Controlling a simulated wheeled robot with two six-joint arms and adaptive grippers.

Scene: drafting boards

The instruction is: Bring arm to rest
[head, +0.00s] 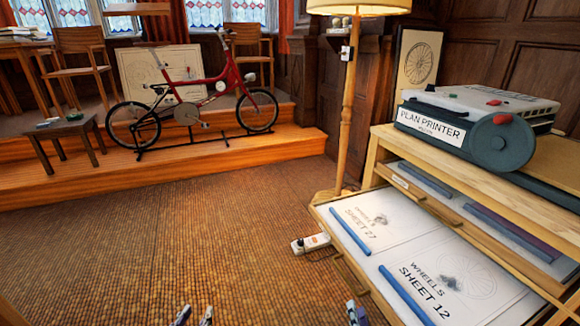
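My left gripper (194,316) shows only its fingertips at the bottom edge of the head view. They stand apart with nothing between them, over the brown carpet. My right gripper (356,314) also shows just its tips at the bottom edge, left of the open drawer's front. Its tips look close together, and I cannot tell whether it is open. Both arms are otherwise out of view.
An open drawer (343,255) with sheets and blue bars juts out at the right. A plan printer (480,120) tops the cabinet. A socket strip (310,243) and floor lamp (348,110) stand beside it. Carpet (170,240) is clear; a red bicycle (205,85) stands behind.

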